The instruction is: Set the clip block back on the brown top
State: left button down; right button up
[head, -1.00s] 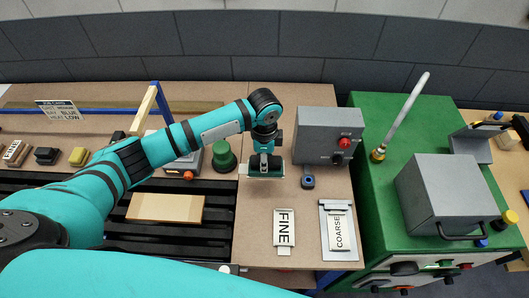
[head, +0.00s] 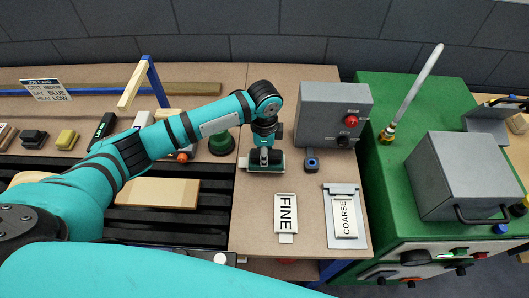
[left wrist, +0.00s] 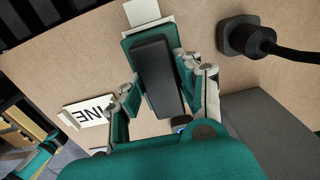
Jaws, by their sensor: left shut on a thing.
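My left gripper (head: 264,157) is shut on the clip block, which has a black grip (left wrist: 158,75) and a green base (left wrist: 132,44). Its two fingers flank the block in the left wrist view. In the head view the green base (head: 250,160) lies level at the brown top (head: 262,200), left of the grey box. It looks on or very close to the surface; contact cannot be told for sure. A pale strip (left wrist: 142,10) sticks out from the block's far end. The block is partly hidden by my gripper in the head view. My right gripper is out of view.
A FINE plate (head: 286,213) and a COARSE plate (head: 343,218) lie nearer on the brown top. A grey box with a red button (head: 333,113) and a small dark blue-black piece (head: 311,161) stand right of the gripper. A green knob (head: 221,143) is left.

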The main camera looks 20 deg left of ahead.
pick_arm(q)
jog(key=shift+f, duration=0.8)
dwell(0.7)
jog(key=c, duration=0.8)
grip_release()
notch_tip(320, 180, up, 12)
